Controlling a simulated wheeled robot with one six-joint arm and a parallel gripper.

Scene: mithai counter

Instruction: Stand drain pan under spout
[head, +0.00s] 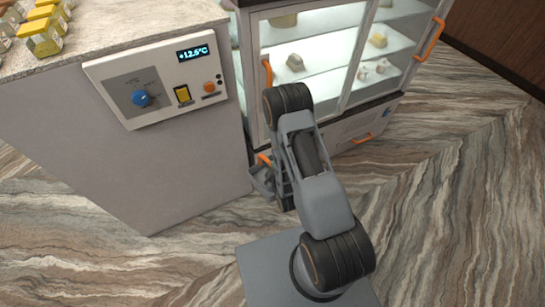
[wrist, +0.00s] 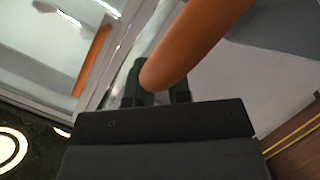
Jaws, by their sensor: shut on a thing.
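My gripper (head: 263,180) is low in front of the glass display cabinet, at its left lower corner, partly hidden by my arm. In the wrist view its dark fingers (wrist: 156,90) are shut on an orange bar handle (wrist: 195,38), which crosses close before the camera. An orange handle on the cabinet's lower front (head: 264,158) shows right beside my gripper in the head view and appears to be this one. I cannot make out a drain pan or a spout in either view.
The glass cabinet (head: 330,115) has upright orange door handles, one at left (head: 267,74) and one at right (head: 433,38). Another low orange handle (head: 362,138) is at right. A counter with a control panel (head: 160,82) stands left. The floor (head: 440,220) at right is clear.

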